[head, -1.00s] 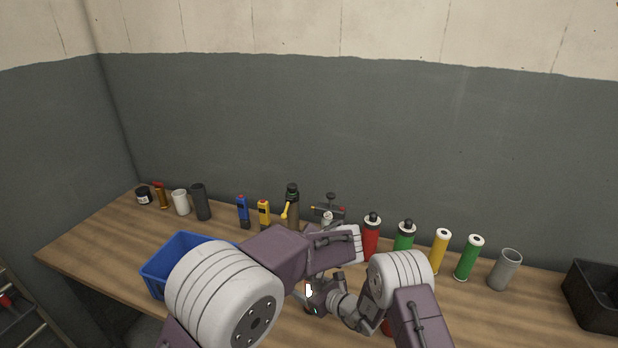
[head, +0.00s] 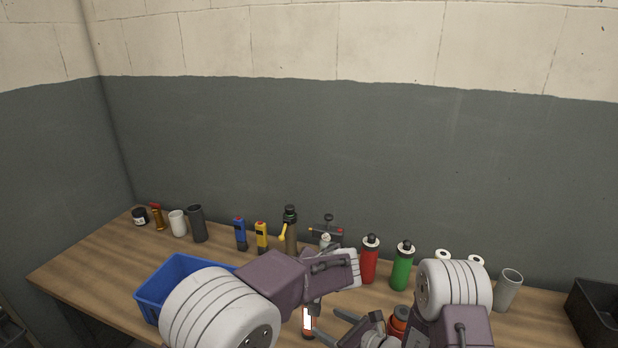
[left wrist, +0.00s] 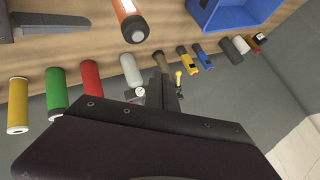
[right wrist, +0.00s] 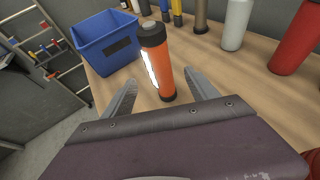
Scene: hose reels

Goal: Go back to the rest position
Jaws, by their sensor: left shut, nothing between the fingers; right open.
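My right gripper (head: 324,321) is open and low at the front of the bench in the head view. In the right wrist view its two fingers (right wrist: 160,77) are spread, with an orange cylinder (right wrist: 160,62) standing beyond and between them. The cylinder has black ends and a white label, and it also shows in the head view (head: 307,323). My left arm reaches across the bench from the left; its wrist hides the fingers in the head view. In the left wrist view my left gripper (left wrist: 164,88) is shut and empty.
A blue bin (head: 165,292) stands left of my left arm. Along the wall stand several bottles and tubes, including a red bottle (head: 369,260) and a green bottle (head: 402,268). A black bin (head: 590,320) is at the far right.

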